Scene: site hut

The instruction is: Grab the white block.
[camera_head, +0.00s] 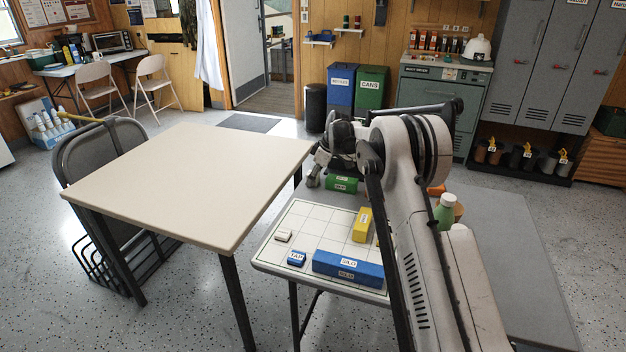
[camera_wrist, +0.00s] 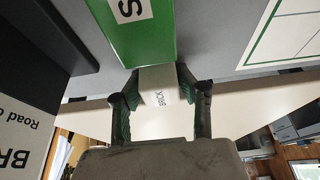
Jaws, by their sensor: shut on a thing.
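My gripper (camera_wrist: 161,108) is shut on a pale, off-white block (camera_wrist: 157,82) with a small dark label, too small to read surely. In the wrist view the block sits between both fingers, close against the end of a green block (camera_wrist: 136,35). In the head view my gripper (camera_head: 322,172) is at the far edge of the white gridded board (camera_head: 312,220), beside the green block (camera_head: 341,184); the held block is hidden there. Another small whitish block (camera_head: 283,236) lies on the board's left part.
A blue long block (camera_head: 347,268), a small blue block (camera_head: 297,258) and a yellow block (camera_head: 361,225) lie on the board. A green bottle (camera_head: 445,209) stands right of my arm. A bare beige table (camera_head: 190,180) is to the left.

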